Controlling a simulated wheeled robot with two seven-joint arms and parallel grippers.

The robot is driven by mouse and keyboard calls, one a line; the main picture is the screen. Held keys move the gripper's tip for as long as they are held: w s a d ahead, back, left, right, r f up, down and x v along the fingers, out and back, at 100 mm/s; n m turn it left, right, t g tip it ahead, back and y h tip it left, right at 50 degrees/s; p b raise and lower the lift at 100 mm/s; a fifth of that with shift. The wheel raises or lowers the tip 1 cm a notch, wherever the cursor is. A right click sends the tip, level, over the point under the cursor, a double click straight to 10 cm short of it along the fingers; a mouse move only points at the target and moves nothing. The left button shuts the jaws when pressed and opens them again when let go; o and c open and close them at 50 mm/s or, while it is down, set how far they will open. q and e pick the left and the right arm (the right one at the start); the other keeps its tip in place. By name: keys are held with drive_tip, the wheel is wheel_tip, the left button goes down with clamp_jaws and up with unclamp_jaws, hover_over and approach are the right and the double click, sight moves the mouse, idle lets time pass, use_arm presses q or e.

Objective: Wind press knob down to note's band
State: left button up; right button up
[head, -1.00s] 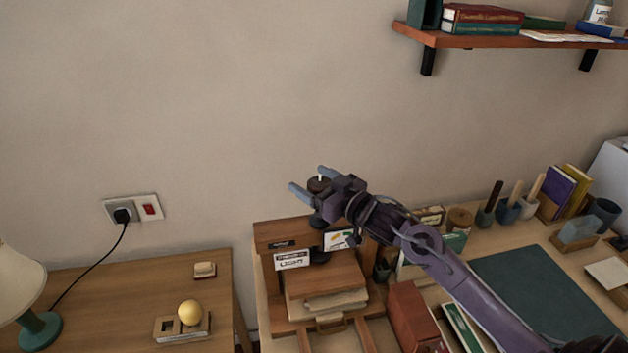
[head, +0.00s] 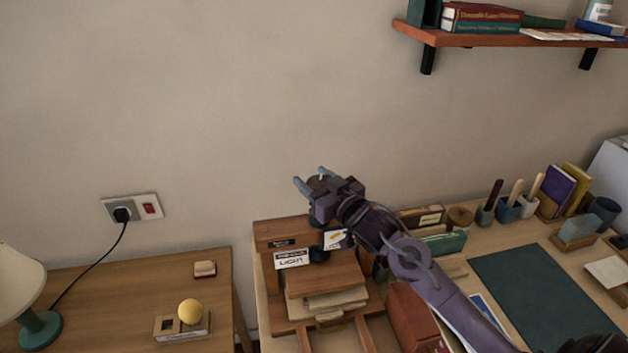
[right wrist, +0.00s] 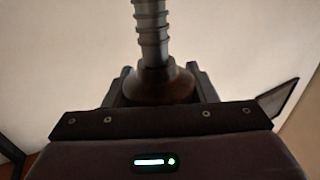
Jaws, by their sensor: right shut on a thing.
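The wooden book press (head: 275,229) stands at the desk's left end, with a wooden platen (head: 325,281) over a stack of paper or books. My right gripper (head: 312,179) is at the top of the press, its fingers around the dark round knob (right wrist: 155,84). It is shut on the knob, and a ridged grey screw (right wrist: 151,30) runs through the knob in the right wrist view. A white note (head: 292,259) reading "LIGHT" is on the press front. A card with coloured marks (head: 334,240) beside it is partly hidden by my gripper. My left gripper is out of view.
A red-brown box (head: 411,315) and a green book (head: 443,243) are near my right arm. A dark green mat (head: 545,295) lies to the right. A shelf (head: 520,40) hangs above right. A side table (head: 130,290) with a lamp is at left.

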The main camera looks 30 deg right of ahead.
drive_tip(key=m+h, duration=0.3)
drive_tip(key=h, duration=0.1)
drive_tip(key=shift+d+b, duration=0.1)
drive_tip(key=shift+b, duration=0.3)
drive_tip(key=m+h, duration=0.1)
drive_tip(key=h, duration=0.2)
drive_tip(key=shift+d+m, duration=0.15)
drive_tip(key=shift+m, duration=0.15)
drive_tip(key=m+g+h+p, duration=0.1)
drive_tip(key=h, duration=0.1)
drive_tip(key=m+g+h, duration=0.1)
drive_tip(key=m+h, duration=0.1)
drive_tip(key=h, duration=0.1)
drive_tip(key=d+m+g+h+p, duration=0.1)
drive_tip(key=m+h, duration=0.1)
drive_tip(key=shift+s+r+g+p, duration=0.15)
drive_tip(key=shift+r+g+p, duration=0.15)
drive_tip(key=shift+g, duration=0.1)
drive_tip(key=shift+h, duration=0.4)
drive_tip(key=o, duration=0.9)
drive_tip(key=shift+c, duration=0.2)
drive_tip(key=shift+o, duration=0.5)
drive_tip(key=shift+f, duration=0.2)
drive_tip(key=shift+f, duration=0.1)
